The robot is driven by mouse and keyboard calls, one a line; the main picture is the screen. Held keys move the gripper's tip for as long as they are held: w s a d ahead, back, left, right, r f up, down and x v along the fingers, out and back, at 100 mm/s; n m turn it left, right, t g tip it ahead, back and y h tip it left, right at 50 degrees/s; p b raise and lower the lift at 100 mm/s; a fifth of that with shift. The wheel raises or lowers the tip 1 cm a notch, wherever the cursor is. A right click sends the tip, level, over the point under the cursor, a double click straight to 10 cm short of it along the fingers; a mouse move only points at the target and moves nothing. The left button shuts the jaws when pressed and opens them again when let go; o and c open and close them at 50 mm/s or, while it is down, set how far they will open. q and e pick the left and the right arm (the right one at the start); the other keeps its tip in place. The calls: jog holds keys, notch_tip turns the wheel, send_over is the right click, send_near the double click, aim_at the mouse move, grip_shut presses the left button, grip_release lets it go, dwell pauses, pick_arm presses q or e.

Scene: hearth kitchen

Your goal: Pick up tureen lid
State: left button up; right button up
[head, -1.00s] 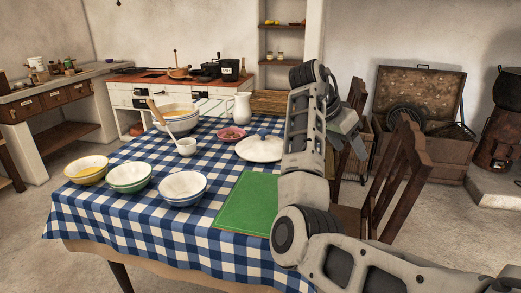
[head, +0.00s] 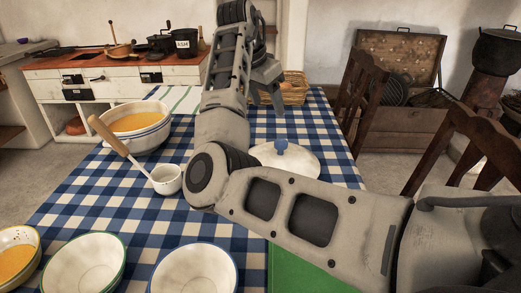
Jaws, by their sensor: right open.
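The tureen lid (head: 302,165) is white with a blue knob (head: 282,147). It lies on the blue checked cloth, right of centre, and my right forearm covers its lower left part. My right gripper (head: 267,103) is open and empty. It hangs above and beyond the lid in the picture, apart from it. The tureen (head: 151,139), white with blue bands and full of orange soup, stands uncovered to the left. My left gripper is out of view.
Several bowls, including a white one (head: 193,272), line the front. A green mat (head: 300,272) lies at front right. A basket (head: 294,88) is behind. Chairs (head: 362,95) stand at right.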

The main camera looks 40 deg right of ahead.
send_near(281, 142)
jog(key=x, duration=0.5)
jog(key=shift+s+r+b, duration=0.1)
jog(key=shift+s+b, duration=0.15)
jog(key=shift+b, duration=0.1)
jog(key=shift+w+x, duration=0.1)
jog(key=shift+x, duration=1.35)
jog(key=shift+w+x, duration=0.15)
jog(key=shift+x, duration=1.3)
jog(key=shift+a, duration=0.1)
grip_shut()
